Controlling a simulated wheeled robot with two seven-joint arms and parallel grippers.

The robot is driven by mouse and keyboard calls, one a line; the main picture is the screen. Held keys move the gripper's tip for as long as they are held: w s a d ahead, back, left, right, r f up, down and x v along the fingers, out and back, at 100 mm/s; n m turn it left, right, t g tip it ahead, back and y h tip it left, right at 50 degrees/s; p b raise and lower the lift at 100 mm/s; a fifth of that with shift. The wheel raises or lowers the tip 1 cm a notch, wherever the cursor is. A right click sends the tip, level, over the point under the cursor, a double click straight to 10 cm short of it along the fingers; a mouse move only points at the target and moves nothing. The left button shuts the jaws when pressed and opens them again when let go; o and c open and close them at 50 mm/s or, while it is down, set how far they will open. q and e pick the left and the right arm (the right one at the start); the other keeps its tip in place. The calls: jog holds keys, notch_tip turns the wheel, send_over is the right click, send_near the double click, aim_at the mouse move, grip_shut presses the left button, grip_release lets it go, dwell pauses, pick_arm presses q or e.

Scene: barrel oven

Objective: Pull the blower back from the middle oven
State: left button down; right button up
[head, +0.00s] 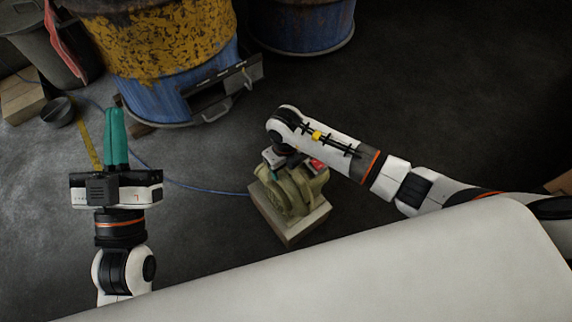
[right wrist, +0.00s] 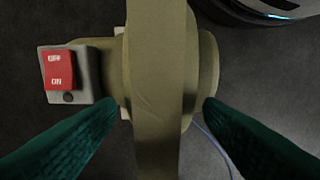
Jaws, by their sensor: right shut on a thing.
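The olive-green blower (head: 292,198) sits on a pale block on the floor, in front of and apart from the yellow-and-blue barrel oven (head: 160,55), apparently the middle one. My right gripper (right wrist: 160,106) is shut on the blower, its teal fingers on both sides of the raised central band. A red OFF/ON switch (right wrist: 60,70) sits on a grey box at the blower's left in the right wrist view. My left gripper (head: 116,112) is empty, its teal fingers together, away to the left of the blower.
Another blue barrel (head: 305,38) stands at the back, right of the oven. An open metal hatch (head: 222,92) juts from the oven's front. A blue cord (head: 190,186) runs along the floor to the blower. A dark bin stands far left.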

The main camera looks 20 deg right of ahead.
pick_arm(q)
jog(key=shift+s+r, duration=0.1)
pick_arm(e)
jog(key=shift+w+r, duration=0.25)
jog(key=shift+r, duration=0.05)
pick_arm(q)
jog(key=shift+s+r+t, duration=0.4)
jog(key=shift+r+t, duration=0.2)
jog(key=shift+t, duration=0.1)
pick_arm(e)
jog(key=shift+f, duration=0.3)
pick_arm(q)
jog(key=shift+s+r+h+b, duration=0.15)
jog(key=shift+r+h+b, duration=0.15)
jog(key=shift+h, duration=0.1)
pick_arm(e)
jog(key=shift+f, duration=0.1)
pick_arm(q)
jog(key=shift+s+a+r+t, duration=0.1)
jog(key=shift+s+r+t, duration=0.1)
jog(key=shift+s+t, duration=0.2)
pick_arm(e)
jog(key=shift+f, duration=0.1)
